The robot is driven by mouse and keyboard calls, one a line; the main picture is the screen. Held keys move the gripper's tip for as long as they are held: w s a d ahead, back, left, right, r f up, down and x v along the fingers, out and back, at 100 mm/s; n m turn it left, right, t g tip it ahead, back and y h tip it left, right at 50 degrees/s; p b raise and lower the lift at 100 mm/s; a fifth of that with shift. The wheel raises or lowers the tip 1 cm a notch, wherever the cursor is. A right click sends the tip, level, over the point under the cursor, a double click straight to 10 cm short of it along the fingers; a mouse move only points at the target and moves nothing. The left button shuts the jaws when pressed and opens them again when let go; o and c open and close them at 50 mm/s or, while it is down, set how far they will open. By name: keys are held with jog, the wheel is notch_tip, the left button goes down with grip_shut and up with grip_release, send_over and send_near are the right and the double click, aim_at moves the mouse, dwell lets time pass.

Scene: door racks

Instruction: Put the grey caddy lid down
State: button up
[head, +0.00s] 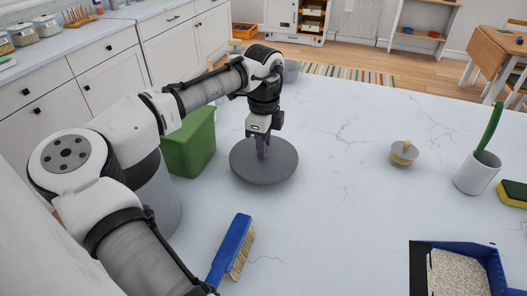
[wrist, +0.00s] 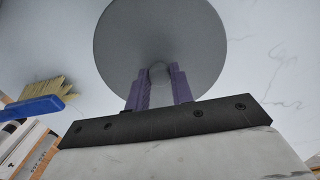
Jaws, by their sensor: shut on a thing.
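The grey caddy lid (head: 282,164) is a round flat disc with a knob on top, over the white marble counter in the middle of the head view. My gripper (head: 262,148) points down at its centre, and its purple fingers are shut on the lid's knob. In the wrist view the lid (wrist: 160,35) fills the upper middle, with the knob between the fingers of my gripper (wrist: 158,88). I cannot tell whether the lid touches the counter. The grey caddy (head: 165,200) appears to stand left of the lid, largely hidden behind my arm.
A green bin (head: 188,148) stands close left of the lid. A blue brush (head: 232,250) lies in front, also in the wrist view (wrist: 40,103). A small round brush (head: 404,153), a white cup (head: 477,174) and a blue dustpan (head: 485,262) are at right. The counter between is clear.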

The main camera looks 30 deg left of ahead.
jog(key=shift+f, duration=1.75)
jog(key=o, duration=1)
jog(key=shift+f, duration=0.1)
notch_tip(320, 180, up, 12)
jog(key=shift+r+b, duration=0.15)
jog(key=shift+b, duration=0.5)
jog(key=shift+s, duration=0.1)
